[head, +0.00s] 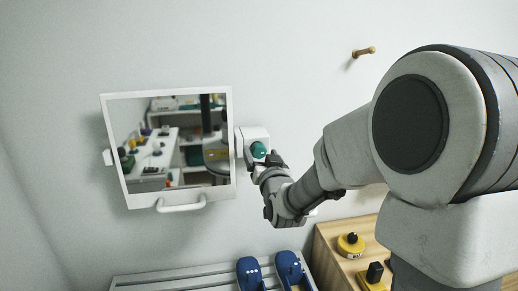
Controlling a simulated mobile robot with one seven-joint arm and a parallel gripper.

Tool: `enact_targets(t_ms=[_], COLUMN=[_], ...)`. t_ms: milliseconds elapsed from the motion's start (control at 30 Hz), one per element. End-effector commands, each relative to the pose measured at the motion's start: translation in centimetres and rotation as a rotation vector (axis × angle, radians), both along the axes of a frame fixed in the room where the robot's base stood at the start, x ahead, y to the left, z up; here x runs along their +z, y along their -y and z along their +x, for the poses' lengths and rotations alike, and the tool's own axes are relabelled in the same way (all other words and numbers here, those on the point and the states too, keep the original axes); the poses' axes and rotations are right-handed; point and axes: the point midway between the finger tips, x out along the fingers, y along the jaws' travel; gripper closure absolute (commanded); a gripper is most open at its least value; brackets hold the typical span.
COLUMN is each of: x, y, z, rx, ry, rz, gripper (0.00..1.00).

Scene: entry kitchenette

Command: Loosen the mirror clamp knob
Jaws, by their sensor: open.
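The mirror (168,143) hangs on the wall in a white frame, tilted a little, with a white handle (182,204) under its lower edge. The teal clamp knob (258,150) sits on a white clamp block (247,136) at the mirror's right side. My gripper (266,165) is open, with its fingers close to the knob at its lower right. The fingers partly overlap the knob in the picture. I cannot tell whether they touch it.
A wooden peg (364,52) sticks out of the wall at the upper right. Below are a white slatted rack (180,281) with blue shoes (289,269) and a wooden cabinet (328,256) holding a yellow and black item (350,244). The wall left of the mirror is clear.

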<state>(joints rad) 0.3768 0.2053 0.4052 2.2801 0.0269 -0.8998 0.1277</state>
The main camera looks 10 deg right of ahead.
Motion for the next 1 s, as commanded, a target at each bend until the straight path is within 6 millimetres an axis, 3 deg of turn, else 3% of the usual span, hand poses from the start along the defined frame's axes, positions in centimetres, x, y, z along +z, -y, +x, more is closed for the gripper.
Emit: enact_targets(t_ms=[533,1000], x=[0.01,0.02], y=[0.02,0.01], z=[-0.17,-0.16], rx=[0.000,0.000], ry=[0.001,0.001], rz=[0.000,0.000], gripper=[0.19,1.00])
